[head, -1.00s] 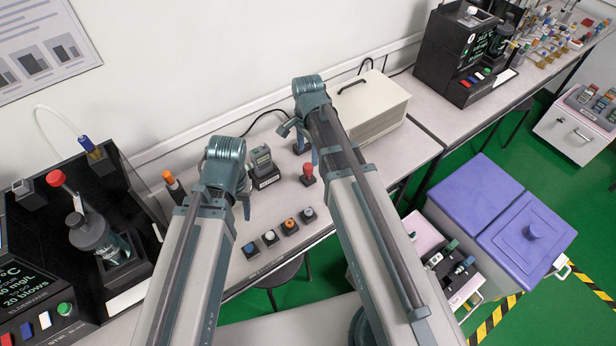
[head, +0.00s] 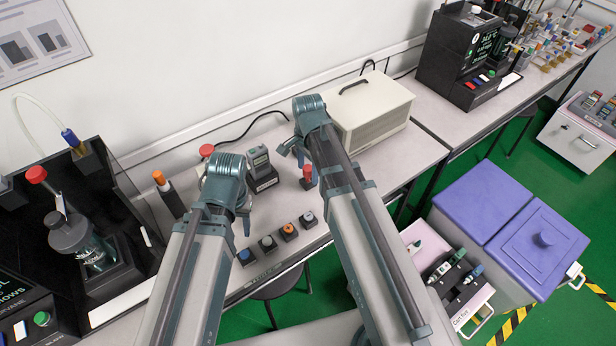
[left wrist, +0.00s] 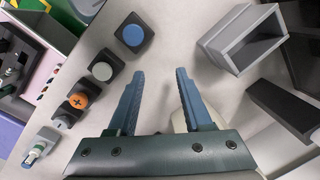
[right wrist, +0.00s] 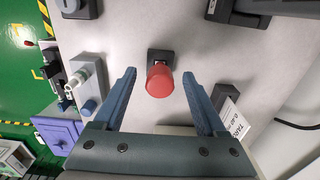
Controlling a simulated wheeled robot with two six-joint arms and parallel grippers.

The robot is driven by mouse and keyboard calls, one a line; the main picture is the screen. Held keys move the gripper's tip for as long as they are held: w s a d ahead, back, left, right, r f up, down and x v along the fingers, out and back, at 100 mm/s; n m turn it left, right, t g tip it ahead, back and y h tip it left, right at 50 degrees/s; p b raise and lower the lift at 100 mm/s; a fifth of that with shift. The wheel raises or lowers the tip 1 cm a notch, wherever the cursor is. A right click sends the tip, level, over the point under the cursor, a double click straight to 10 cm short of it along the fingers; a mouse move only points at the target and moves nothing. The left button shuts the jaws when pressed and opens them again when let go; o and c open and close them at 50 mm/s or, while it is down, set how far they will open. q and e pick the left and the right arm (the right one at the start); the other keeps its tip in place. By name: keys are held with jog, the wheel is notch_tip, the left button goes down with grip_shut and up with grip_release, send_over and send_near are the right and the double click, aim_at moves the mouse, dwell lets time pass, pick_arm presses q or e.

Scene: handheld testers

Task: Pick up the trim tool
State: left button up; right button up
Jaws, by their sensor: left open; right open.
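No item is clearly marked as the trim tool. A red-capped tool (head: 307,177) stands upright in a small dark holder; in the right wrist view its red cap (right wrist: 160,80) is ahead, between and beyond the fingertips. An orange-capped tool (head: 158,178) stands in a dark holder at left. My right gripper (head: 300,158) is open and empty above the bench, near the red-capped tool; its fingers show in the right wrist view (right wrist: 165,85). My left gripper (head: 244,222) is open and empty, beside a row of small dark blocks; its fingers show in the left wrist view (left wrist: 160,85).
Several dark blocks with coloured tops, including a blue one (head: 245,256) and an orange one (head: 289,231), line the bench front. A handheld tester (head: 259,160) stands in a dock. A cream case (head: 370,110) is behind. A black station (head: 85,270) is at left.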

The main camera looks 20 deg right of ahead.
pick_arm(q)
jog(key=shift+r, duration=0.1)
pick_arm(e)
grip_shut()
jog(key=shift+r, duration=0.15)
